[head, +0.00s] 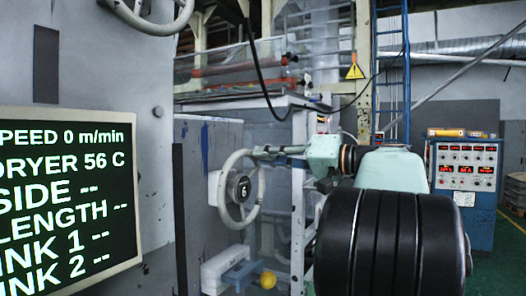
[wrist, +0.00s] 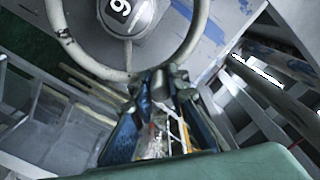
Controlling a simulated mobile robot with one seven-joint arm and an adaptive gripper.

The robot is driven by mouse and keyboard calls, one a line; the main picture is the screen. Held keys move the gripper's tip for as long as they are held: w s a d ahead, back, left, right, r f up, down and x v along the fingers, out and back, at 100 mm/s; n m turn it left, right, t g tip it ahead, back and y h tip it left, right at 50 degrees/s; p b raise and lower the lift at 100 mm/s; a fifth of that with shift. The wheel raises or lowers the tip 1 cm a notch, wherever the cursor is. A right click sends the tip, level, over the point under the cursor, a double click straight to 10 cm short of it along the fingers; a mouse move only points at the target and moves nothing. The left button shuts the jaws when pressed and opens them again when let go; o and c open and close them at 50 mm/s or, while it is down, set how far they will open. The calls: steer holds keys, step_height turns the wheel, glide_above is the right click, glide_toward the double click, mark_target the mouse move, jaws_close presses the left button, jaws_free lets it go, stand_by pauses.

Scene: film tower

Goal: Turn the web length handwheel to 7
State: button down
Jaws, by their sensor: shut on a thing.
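The web length handwheel (head: 256,205) is a pale ring on the side of a grey cabinet, left of centre in the head view. Its dark hub (head: 242,189) reads 6. In the wrist view the handwheel rim (wrist: 68,42) curves across the top, and its hub (wrist: 122,12) shows the 6 turned over. My gripper (head: 265,152) is at the wheel's upper right rim in the head view. In the wrist view my gripper (wrist: 165,78) is shut on the rim, and its fingers hide the gripped part.
A yellow knob (head: 267,281) sits on a bracket below the wheel. A control panel (head: 466,168) stands at the right. Frame bars (wrist: 255,110) lie beside my gripper.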

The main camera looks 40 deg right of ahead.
steer(key=shift+w+d+f+m+p, duration=0.2)
steer(key=shift+d+f+m+p, duration=0.25)
steer(key=shift+m, duration=0.6)
steer(key=shift+w+d+f+m+p, duration=0.2)
steer(key=shift+d+f+m, duration=0.45)
steer(key=shift+m, duration=0.45)
steer(key=shift+w+d+f+m+p, duration=0.2)
steer(key=shift+d+f+m+p, duration=0.25)
steer(key=shift+m, duration=0.6)
steer(key=shift+f, duration=0.15)
steer(key=c, duration=1.9)
jaws_free()
steer(key=shift+d, duration=0.1)
steer(key=v, duration=1.2)
